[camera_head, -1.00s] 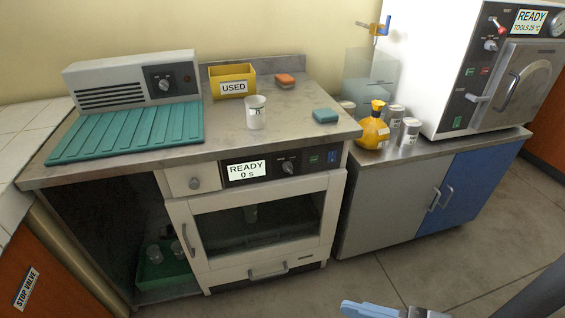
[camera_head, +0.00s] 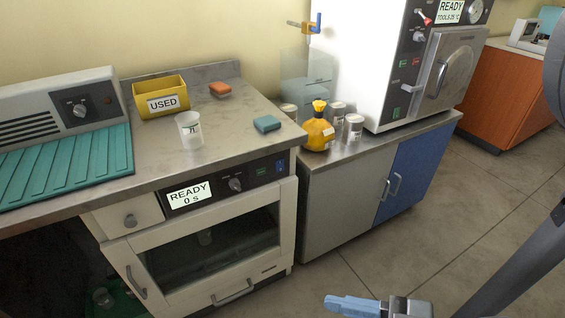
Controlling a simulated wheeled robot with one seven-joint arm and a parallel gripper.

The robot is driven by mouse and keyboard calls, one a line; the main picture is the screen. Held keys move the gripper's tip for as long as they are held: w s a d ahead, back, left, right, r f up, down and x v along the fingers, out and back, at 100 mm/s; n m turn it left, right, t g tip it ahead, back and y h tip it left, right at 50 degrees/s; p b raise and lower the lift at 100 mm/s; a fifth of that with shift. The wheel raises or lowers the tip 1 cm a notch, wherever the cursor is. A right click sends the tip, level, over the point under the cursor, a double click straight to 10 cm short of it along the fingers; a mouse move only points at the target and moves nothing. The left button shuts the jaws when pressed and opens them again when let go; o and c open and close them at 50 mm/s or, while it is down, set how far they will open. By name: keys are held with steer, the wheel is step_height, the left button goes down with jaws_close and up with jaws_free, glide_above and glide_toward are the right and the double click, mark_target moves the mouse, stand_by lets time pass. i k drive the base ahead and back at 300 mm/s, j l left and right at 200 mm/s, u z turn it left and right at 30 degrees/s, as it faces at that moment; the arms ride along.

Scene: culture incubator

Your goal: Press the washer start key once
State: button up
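The washer (camera_head: 208,250) is a white front-loading machine under the steel counter, with its glass door shut. The label on the green key is too small to read. My gripper (camera_head: 352,306) is at the bottom edge, to the right of and below the washer, apart from it. Only a blue finger and grey parts show, so its opening is unclear.
On the counter stand a yellow "USED" bin (camera_head: 160,97), a white beaker (camera_head: 190,130) and two sponges. A yellow flask (camera_head: 318,130) stands on the right-hand cabinet beside a white autoclave (camera_head: 350,60). The floor (camera_head: 430,250) before the cabinets is clear.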

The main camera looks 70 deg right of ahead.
mark_target(262, 171)
steer(key=z, duration=1)
